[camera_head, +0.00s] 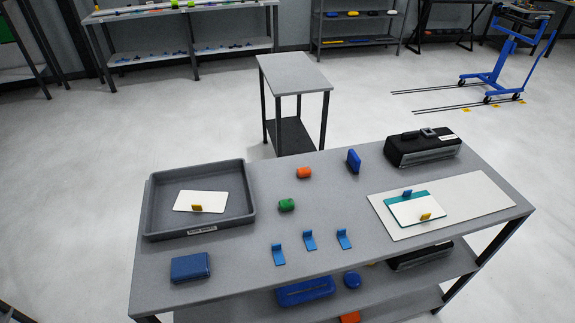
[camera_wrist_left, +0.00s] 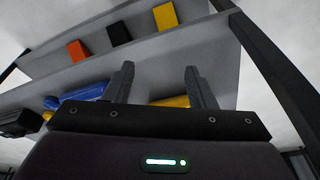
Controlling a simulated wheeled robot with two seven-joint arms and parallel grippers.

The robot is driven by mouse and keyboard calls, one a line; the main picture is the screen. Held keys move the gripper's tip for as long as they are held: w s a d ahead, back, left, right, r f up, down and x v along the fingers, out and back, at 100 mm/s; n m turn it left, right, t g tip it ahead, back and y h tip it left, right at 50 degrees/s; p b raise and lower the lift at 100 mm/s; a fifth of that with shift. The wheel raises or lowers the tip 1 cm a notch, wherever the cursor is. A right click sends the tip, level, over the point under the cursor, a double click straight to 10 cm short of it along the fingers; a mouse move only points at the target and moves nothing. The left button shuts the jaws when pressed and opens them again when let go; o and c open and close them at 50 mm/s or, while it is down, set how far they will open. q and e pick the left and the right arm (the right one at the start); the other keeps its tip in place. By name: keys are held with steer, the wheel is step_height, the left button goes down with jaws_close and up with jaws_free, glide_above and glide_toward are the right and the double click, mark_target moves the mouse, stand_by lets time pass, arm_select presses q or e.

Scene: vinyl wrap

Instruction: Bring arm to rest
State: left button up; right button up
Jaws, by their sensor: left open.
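My left gripper (camera_wrist_left: 158,85) shows only in the left wrist view. Its two dark fingers stand well apart, with nothing between them. Behind the fingers are the grey shelves of a bench or rack, apart from the gripper as far as I can tell. Neither arm shows in the head view, and my right gripper is in no view. The grey workbench (camera_head: 240,262) stands in front of me in the head view.
On the bench are a grey tray (camera_head: 150,208) with a white card, a white board (camera_head: 480,200), a black case (camera_head: 422,147), a blue box (camera_head: 190,267) and several small blue tools. A small side table (camera_head: 294,73) stands behind. Open floor surrounds it.

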arm_select(q)
steer(key=s+a+f, duration=0.1)
steer(key=s+f, duration=0.3)
steer(key=f, duration=0.4)
steer(key=s+f, duration=0.4)
steer(key=f, duration=0.4)
steer(key=s+a+f+g+b, duration=0.1)
steer(key=s+a+f, duration=0.1)
steer(key=s+f, duration=0.8)
steer(key=s, duration=0.3)
steer(key=shift+s+a+f+g+b, duration=0.15)
steer(key=shift+s+a+g+b, duration=0.15)
steer(key=shift+s+a, duration=0.1)
